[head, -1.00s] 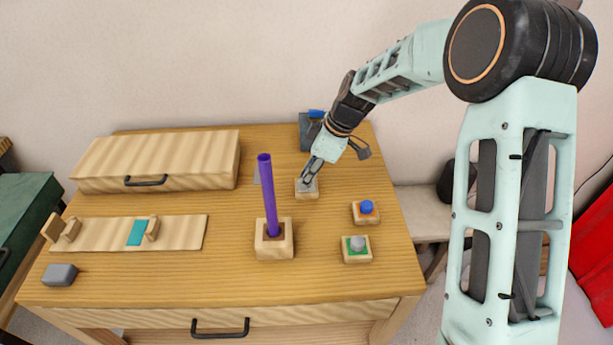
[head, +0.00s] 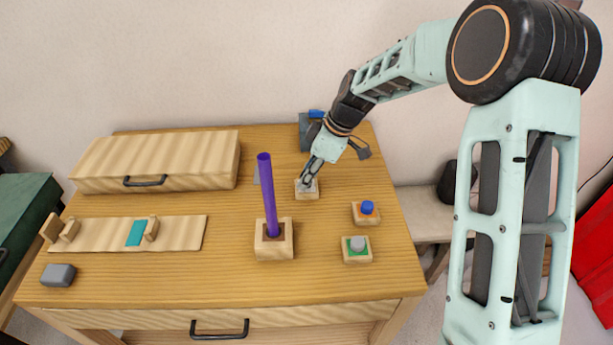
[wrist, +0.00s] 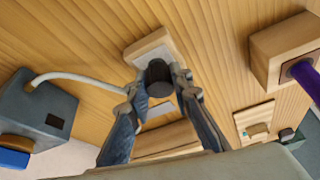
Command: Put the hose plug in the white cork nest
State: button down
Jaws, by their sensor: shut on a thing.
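My gripper (head: 308,182) is at a small wooden block with a pale white-grey top, which I take for the white cork nest (head: 306,195). In the wrist view, my gripper (wrist: 159,83) is shut on a dark round plug (wrist: 158,73), apparently the hose plug. The plug is at the pale face of the nest (wrist: 146,47); I cannot tell whether it is seated. A pale hose (wrist: 80,76) runs from a grey box (wrist: 40,110) to behind the left finger, where its end is hidden.
Blocks with a blue knob (head: 366,207) and a grey knob (head: 357,244) stand at the right. A tall purple rod (head: 268,195) rises from a block (head: 274,250) left of the gripper. A wooden box (head: 160,160) stands at the back left.

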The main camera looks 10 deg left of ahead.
jog(key=shift+f, duration=0.2)
jog(key=shift+r, duration=0.2)
jog(key=shift+r, duration=0.65)
jog(key=shift+f+b, duration=0.65)
jog(key=shift+f, duration=0.25)
dwell(1.1)
jog(key=shift+r, duration=0.2)
jog(key=shift+r+p, duration=0.35)
jog(key=shift+r, duration=0.2)
jog(key=shift+r, duration=0.15)
jog(key=shift+f+b, duration=0.75)
jog(key=shift+f, duration=0.15)
dwell(0.9)
jog(key=c, duration=2)
grip_release()
